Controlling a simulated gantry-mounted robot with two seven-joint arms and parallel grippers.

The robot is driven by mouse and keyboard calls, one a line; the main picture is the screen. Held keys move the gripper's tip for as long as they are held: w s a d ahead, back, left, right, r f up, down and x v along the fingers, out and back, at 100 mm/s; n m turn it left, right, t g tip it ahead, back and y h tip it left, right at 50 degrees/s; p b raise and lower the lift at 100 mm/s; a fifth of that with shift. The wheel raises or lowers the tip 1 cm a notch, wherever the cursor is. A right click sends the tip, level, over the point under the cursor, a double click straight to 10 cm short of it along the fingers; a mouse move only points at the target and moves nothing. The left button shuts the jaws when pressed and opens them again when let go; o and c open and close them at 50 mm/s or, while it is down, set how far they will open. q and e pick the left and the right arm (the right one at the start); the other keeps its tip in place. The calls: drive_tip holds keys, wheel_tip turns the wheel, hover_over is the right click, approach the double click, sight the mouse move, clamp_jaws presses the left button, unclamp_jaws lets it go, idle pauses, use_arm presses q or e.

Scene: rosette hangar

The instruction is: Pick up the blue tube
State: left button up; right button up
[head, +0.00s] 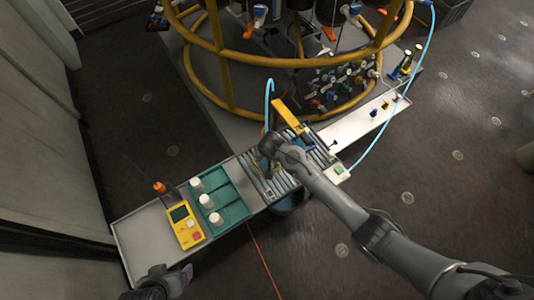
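A light blue tube (268,100) stands up in a hooked curve just behind my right gripper, near the middle of the head view. Its lower end is hidden by the gripper. A longer light blue tube (411,83) runs in an arc at the right, from the top of the yellow frame to a white block with a green top (340,172). My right gripper (266,166) points down over the slatted rack (284,184). Its fingers are small and dark, so its opening and any hold are unclear. My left gripper (160,284) is at the bottom left, partly cut off, away from both tubes.
A teal tray (236,208) with white cylinders and a yellow device (185,222) sit on the bench left of the rack. A yellow bracket (288,116) rises beside the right gripper. The yellow tubular frame (228,89) stands behind. A white shelf (355,130) extends right.

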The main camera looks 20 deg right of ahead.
drive_tip(key=shift+f, duration=0.1)
drive_tip(key=shift+c, duration=1.2)
drive_tip(key=c, duration=0.8)
